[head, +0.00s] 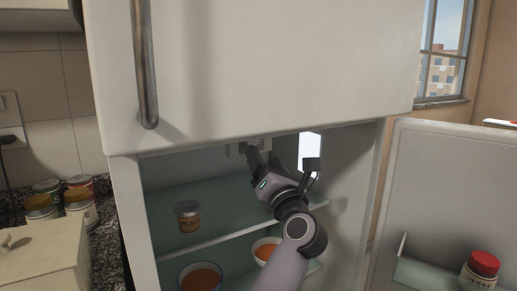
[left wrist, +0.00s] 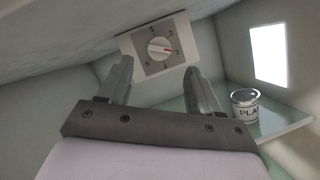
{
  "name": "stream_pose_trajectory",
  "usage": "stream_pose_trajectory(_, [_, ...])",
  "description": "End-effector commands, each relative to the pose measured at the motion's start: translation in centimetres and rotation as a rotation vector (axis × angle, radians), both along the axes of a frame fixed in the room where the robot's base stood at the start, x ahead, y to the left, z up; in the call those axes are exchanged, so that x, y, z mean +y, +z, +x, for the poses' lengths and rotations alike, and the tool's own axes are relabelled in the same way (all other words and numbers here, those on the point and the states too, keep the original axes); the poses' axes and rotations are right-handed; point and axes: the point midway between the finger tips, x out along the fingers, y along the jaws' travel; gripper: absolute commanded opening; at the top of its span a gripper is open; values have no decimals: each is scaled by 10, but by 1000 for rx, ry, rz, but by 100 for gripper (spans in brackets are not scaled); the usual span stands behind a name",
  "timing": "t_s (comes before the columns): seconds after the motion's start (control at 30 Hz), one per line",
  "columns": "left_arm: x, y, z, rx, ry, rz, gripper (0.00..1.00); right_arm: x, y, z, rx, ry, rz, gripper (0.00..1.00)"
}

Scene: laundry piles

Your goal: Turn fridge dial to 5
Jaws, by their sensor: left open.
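The fridge dial (left wrist: 158,46) is a round white knob on a grey square plate with printed numbers, in the left wrist view. Its red mark points to the right side, near the 2 and 3. In the head view the dial's housing (head: 236,149) shows at the top of the compartment, partly hidden by my gripper. My left gripper (head: 264,157) is inside the open fridge, just below and in front of the dial. In the left wrist view its two fingers (left wrist: 158,82) are apart and empty, with the dial beyond them, not touched. My right gripper is not in view.
A can (head: 187,217) stands on the upper glass shelf (head: 165,243). Two bowls (head: 201,277) stand on the shelf below. The freezer door (head: 270,60) is shut above. The open fridge door (head: 440,190) is at the right, with a red-lidded jar (head: 481,268).

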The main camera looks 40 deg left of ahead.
Motion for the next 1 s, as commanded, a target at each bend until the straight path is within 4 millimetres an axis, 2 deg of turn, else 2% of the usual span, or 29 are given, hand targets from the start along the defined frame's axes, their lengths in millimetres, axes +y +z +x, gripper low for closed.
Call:
stream_pose_trajectory(0.1, [16, 10, 10, 1, 3, 6, 64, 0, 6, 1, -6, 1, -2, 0])
stream_pose_trajectory(0.3, [37, 18, 24, 1, 2, 7, 64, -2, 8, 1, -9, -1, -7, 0])
stream_pose_trajectory(0.67, [43, 19, 29, 2, 1, 5, 64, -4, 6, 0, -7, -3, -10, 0])
stream_pose_trajectory(0.7, [43, 19, 29, 2, 1, 5, 61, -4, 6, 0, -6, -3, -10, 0])
stream_pose_trajectory(0.87, [43, 19, 29, 1, 0, 6, 8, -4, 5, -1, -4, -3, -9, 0])
stream_pose_trajectory(1.0, [43, 19, 29, 4, 0, 7, 8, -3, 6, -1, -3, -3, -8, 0])
